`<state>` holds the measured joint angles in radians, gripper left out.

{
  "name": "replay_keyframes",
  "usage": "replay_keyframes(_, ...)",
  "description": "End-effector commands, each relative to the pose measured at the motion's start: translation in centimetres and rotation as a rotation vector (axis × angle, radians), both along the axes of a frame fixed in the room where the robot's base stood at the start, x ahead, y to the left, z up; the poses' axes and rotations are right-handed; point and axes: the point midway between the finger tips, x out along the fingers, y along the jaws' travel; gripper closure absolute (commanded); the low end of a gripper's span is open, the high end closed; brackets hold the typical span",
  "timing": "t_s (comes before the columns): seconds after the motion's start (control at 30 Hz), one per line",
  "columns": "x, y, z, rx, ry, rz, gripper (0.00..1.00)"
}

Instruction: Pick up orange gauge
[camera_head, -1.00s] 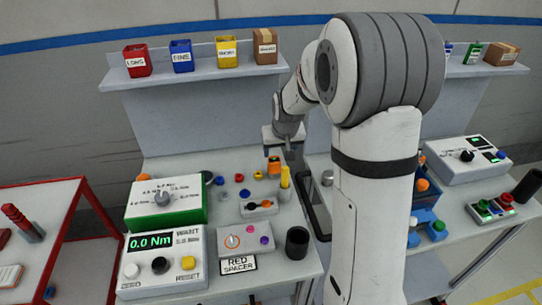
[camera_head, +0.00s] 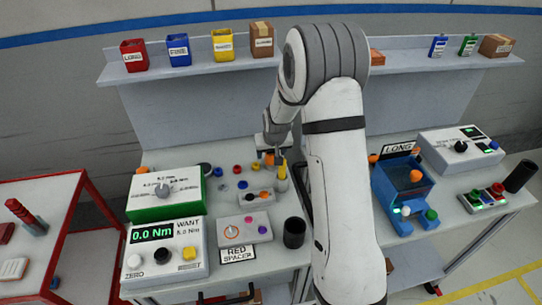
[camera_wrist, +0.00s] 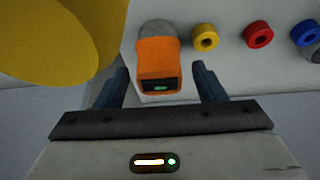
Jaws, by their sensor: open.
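The orange gauge (camera_wrist: 159,62) shows in the wrist view as an orange block with a grey rounded end and a small dark display with a green mark. It lies between the two dark fingers of my gripper (camera_wrist: 163,88), with gaps visible on both sides. My gripper is open. In the head view the gauge (camera_head: 267,158) is a small orange patch at the back of the left bench, partly hidden by my gripper (camera_head: 276,152), which is right above it.
A yellow cylinder (camera_wrist: 60,35) stands close by my left finger in the wrist view. Yellow (camera_wrist: 205,37), red (camera_wrist: 257,35) and blue (camera_wrist: 304,35) rings lie to the right. A dark cup (camera_head: 294,233) and a small grey box (camera_head: 256,197) stand nearer the bench front.

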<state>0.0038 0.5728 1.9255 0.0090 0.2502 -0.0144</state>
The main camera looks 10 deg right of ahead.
Motion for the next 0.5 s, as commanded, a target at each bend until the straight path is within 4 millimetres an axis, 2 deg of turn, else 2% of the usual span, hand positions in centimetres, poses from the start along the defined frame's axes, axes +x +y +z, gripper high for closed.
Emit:
replay_keyframes(0.17,0.01,-0.03,-0.02,0.0,0.0,0.0,0.36)
replay_keyframes(0.5,-0.01,-0.07,0.01,0.0,0.0,-0.001,0.63)
